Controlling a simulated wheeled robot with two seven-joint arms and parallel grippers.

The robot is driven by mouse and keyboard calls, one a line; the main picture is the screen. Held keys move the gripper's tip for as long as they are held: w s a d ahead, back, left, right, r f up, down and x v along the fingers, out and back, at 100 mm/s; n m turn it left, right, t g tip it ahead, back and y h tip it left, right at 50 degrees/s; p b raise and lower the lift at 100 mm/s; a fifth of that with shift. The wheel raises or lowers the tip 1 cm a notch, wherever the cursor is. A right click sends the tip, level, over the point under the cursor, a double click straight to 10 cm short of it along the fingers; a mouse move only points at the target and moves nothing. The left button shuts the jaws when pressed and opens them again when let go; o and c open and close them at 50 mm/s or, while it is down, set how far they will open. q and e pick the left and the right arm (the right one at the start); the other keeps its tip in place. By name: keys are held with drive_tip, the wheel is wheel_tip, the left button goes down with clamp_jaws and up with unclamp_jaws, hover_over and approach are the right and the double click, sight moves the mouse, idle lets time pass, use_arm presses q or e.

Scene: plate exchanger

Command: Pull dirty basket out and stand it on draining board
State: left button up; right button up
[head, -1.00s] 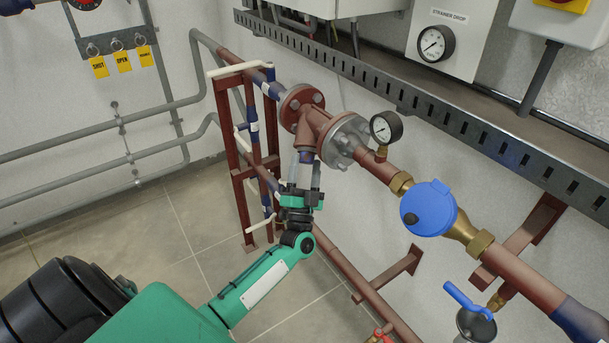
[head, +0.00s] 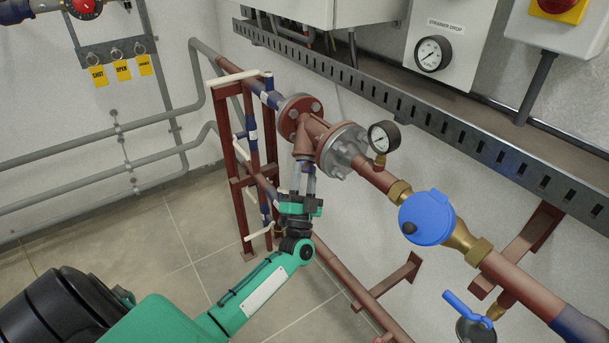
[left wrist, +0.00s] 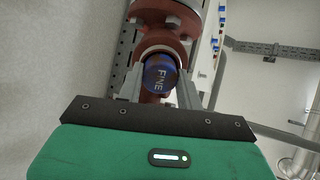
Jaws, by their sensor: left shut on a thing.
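The red-brown strainer body (head: 312,132) sits in the pipe run, with its side branch pointing down. The dirty basket shows in the left wrist view as a round blue end marked FINE (left wrist: 160,76), inside the branch's open mouth. The rest of the basket is hidden in the strainer. My left gripper (head: 304,176) is just below the branch, with its fingers pointing up. Its two fingers are shut on the blue end, one on each side. My right gripper is not in view. I see no draining board.
A pressure gauge (head: 383,137) and a blue meter (head: 427,218) are on the pipe to the right. A red-brown rack (head: 240,170) with white rods stands close left of my gripper. A lower pipe (head: 340,272) runs behind it. Open tiled floor (head: 165,235) lies left.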

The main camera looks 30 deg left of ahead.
use_arm(q)
drive_tip(key=shift+f, duration=0.1)
drive_tip(key=shift+v, duration=2.45)
drive_tip(key=shift+s+d, duration=0.1)
drive_tip(key=shift+v, duration=1.25)
drive_tip(key=shift+b+v, duration=0.65)
drive_tip(key=shift+v, duration=1.9)
